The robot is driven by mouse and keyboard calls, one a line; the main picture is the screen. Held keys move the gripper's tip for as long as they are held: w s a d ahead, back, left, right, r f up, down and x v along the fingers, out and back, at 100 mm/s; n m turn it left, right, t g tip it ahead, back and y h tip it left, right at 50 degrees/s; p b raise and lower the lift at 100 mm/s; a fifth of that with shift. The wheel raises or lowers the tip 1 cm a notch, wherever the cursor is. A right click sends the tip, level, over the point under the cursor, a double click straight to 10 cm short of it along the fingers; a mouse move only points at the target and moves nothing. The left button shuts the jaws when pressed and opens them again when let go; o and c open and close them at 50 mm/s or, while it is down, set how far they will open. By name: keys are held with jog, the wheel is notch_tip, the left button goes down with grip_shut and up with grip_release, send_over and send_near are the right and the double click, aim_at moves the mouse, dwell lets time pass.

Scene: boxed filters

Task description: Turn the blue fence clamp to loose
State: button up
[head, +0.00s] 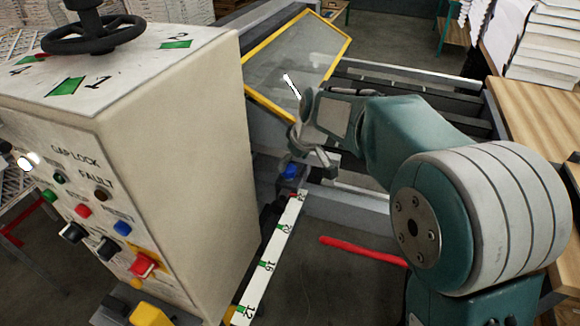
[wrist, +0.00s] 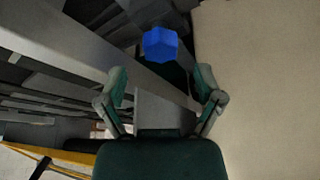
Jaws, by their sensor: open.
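The blue fence clamp (head: 291,172) is a small blue knob at the far end of the white scale bar, beside the cream control cabinet. In the wrist view the clamp (wrist: 160,44) shows as a faceted blue block, just beyond the fingertips and centred between them. My gripper (head: 312,166) is above and close to the clamp in the head view. In the wrist view my gripper (wrist: 162,82) has its two fingers spread apart with nothing between them. Whether a fingertip touches the clamp cannot be told.
The cream cabinet (head: 180,130) with buttons and a black handwheel (head: 93,35) stands close on the left. The scale bar (head: 268,262) runs toward the front. A yellow-framed clear guard (head: 290,75) rises behind my gripper. A red bar (head: 362,251) lies to the right. A wooden table (head: 535,90) is at far right.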

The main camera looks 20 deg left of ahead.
jog(key=v, duration=0.8)
jog(key=s+d+r+m+t+h, duration=0.1)
jog(key=s+d+r+m, duration=0.15)
jog(key=s+d, duration=0.45)
jog(key=s+d+r+m+t, duration=0.1)
jog(key=s+d+r+m, duration=0.2)
jog(key=d, duration=0.8)
jog(key=s+d+f+m+h, duration=0.1)
jog(key=s+d+f+m, duration=0.1)
jog(key=s+d, duration=0.3)
jog(key=s+d+f+m+t+h, duration=0.1)
jog(key=s+d+f+m, duration=0.2)
jog(key=s, duration=0.7)
jog(key=shift+d+f+m+h, duration=0.35)
jog(key=shift+d+f, duration=0.2)
jog(key=shift+d, duration=0.45)
